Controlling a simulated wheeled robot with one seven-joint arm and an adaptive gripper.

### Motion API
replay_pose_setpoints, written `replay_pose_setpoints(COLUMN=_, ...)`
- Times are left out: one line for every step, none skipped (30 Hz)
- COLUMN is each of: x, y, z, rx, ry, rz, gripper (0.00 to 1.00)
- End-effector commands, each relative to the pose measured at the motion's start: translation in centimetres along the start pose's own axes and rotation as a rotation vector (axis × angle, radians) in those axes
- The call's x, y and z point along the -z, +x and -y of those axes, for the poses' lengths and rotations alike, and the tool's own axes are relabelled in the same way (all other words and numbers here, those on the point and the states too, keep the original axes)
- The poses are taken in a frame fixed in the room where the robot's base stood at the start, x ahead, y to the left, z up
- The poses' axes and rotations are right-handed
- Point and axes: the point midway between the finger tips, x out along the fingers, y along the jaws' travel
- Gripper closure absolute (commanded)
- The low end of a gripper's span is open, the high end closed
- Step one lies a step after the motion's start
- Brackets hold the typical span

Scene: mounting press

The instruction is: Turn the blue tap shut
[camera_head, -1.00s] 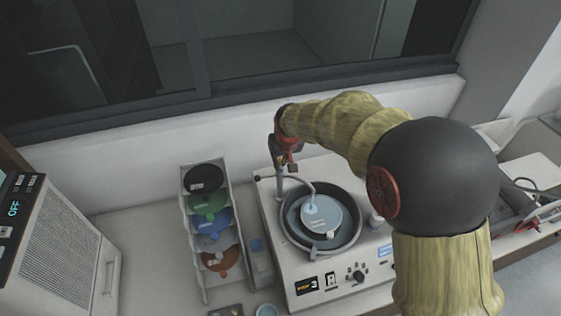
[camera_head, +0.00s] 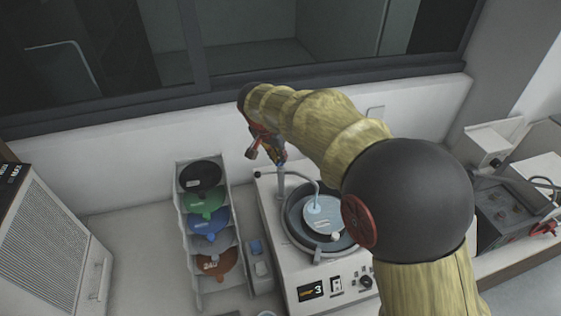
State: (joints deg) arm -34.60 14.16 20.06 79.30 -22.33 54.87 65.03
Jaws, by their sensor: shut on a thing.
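The white benchtop machine (camera_head: 302,262) has a round dark bowl with a pale disc (camera_head: 322,214) inside. A grey post (camera_head: 281,186) stands at its back left corner, and a thin curved spout (camera_head: 311,180) runs from it over the disc. My gripper (camera_head: 277,155), with red parts, is at the top of this post. It is shut on the small blue tap (camera_head: 282,163) there. Only a speck of blue shows; the gripper hides most of the tap, so its handle angle cannot be told. My arm covers the machine's right side.
A rack (camera_head: 176,208) with several coloured discs stands left of the machine. A grey vented unit (camera_head: 45,235) is at far left. The wall and window ledge are close behind my gripper. Another device (camera_head: 510,214) stands at right.

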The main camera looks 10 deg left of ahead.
Motion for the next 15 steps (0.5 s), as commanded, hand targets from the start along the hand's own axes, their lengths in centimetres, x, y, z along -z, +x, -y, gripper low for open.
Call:
replay_pose_setpoints(x=-0.23, y=0.37, z=0.2, rx=-0.017, ry=0.038, rz=0.002, gripper=1.0)
replay_pose_setpoints(x=-0.21, y=0.33, z=0.22, rx=-0.028, ry=0.064, rz=0.002, gripper=1.0)
replay_pose_setpoints(x=-0.17, y=0.3, z=0.24, rx=-0.043, ry=0.1, rz=0.001, gripper=1.0)
replay_pose_setpoints(x=-0.16, y=0.31, z=0.27, rx=-0.054, ry=0.126, rz=0.001, gripper=1.0)
replay_pose_setpoints(x=-0.14, y=0.31, z=0.28, rx=-0.065, ry=0.152, rz=0.002, gripper=1.0)
replay_pose_setpoints(x=-0.13, y=0.31, z=0.32, rx=-0.08, ry=0.188, rz=0.002, gripper=1.0)
replay_pose_setpoints(x=-0.1, y=0.27, z=0.34, rx=-0.091, ry=0.214, rz=0.002, gripper=1.0)
replay_pose_setpoints(x=-0.08, y=0.25, z=0.38, rx=-0.101, ry=0.24, rz=0.002, gripper=1.0)
replay_pose_setpoints(x=-0.1, y=0.28, z=0.41, rx=-0.117, ry=0.275, rz=0.002, gripper=1.0)
replay_pose_setpoints(x=-0.07, y=0.24, z=0.45, rx=-0.127, ry=0.301, rz=0.003, gripper=1.0)
replay_pose_setpoints(x=-0.05, y=0.21, z=0.48, rx=-0.137, ry=0.327, rz=0.002, gripper=1.0)
replay_pose_setpoints(x=-0.05, y=0.2, z=0.5, rx=-0.152, ry=0.36, rz=0.003, gripper=1.0)
replay_pose_setpoints(x=-0.02, y=0.2, z=0.56, rx=-0.162, ry=0.385, rz=0.003, gripper=1.0)
replay_pose_setpoints(x=-0.02, y=0.18, z=0.55, rx=-0.173, ry=0.41, rz=0.003, gripper=1.0)
replay_pose_setpoints(x=0.03, y=0.15, z=0.61, rx=-0.184, ry=0.442, rz=0.002, gripper=1.0)
